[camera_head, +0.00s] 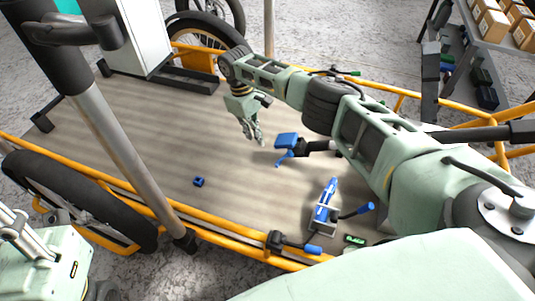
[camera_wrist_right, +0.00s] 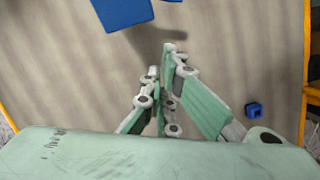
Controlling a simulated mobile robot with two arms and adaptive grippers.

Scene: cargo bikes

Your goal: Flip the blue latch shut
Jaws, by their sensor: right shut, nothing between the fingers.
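My right gripper (camera_head: 257,138) is above the wooden cargo deck (camera_head: 150,130) with its fingers pointing down; it is shut and empty, and its fingers also show in the right wrist view (camera_wrist_right: 163,64). A blue block-like piece (camera_head: 287,140) with a blue tab and a black arm is just right of the fingertips, apart from them. I cannot tell which blue part is the latch. Part of what looks like my left gripper (camera_head: 18,234) shows at the left edge; its fingers are unclear.
A small blue cube (camera_head: 198,181) lies on the deck. Another blue-ended handle (camera_head: 312,249) is by the yellow front rail (camera_head: 215,236). A grey post (camera_head: 128,155) rises at left. A white cabinet (camera_head: 135,35) stands at the back. The middle-left deck is clear.

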